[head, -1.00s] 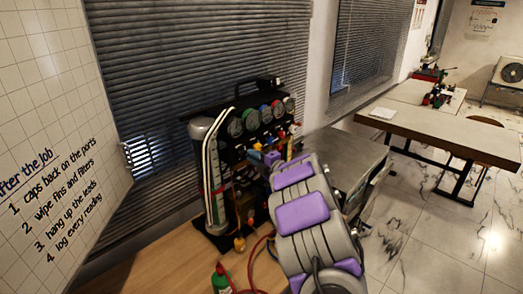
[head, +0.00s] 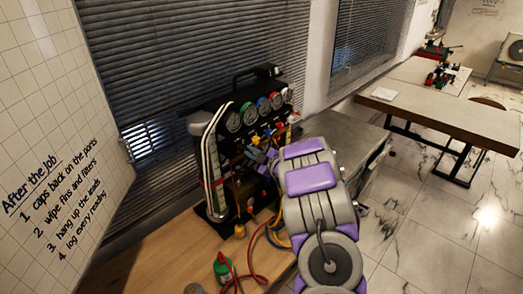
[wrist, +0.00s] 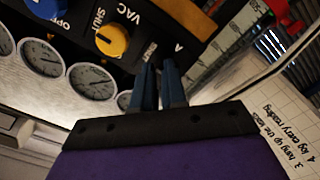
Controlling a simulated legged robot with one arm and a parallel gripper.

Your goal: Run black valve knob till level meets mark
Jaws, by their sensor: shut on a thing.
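The gauge rig (head: 236,178) stands on the wooden bench, with a tall sight cylinder (head: 213,165) and scale at its left. My gripper (head: 258,155) is at the front of its valve panel. In the wrist view my gripper's two dark fingers (wrist: 160,78) are shut on a dark part at the panel, beside the lettering; this appears to be the black valve knob, mostly hidden between the fingertips. A yellow knob (wrist: 112,40) and part of a blue knob (wrist: 45,8) sit to its left. The liquid level and its mark cannot be made out.
Round gauges (wrist: 90,80) line the panel near my fingers. A whiteboard (head: 55,150) stands at the left. Open floor and another table (head: 430,115) are at the right.

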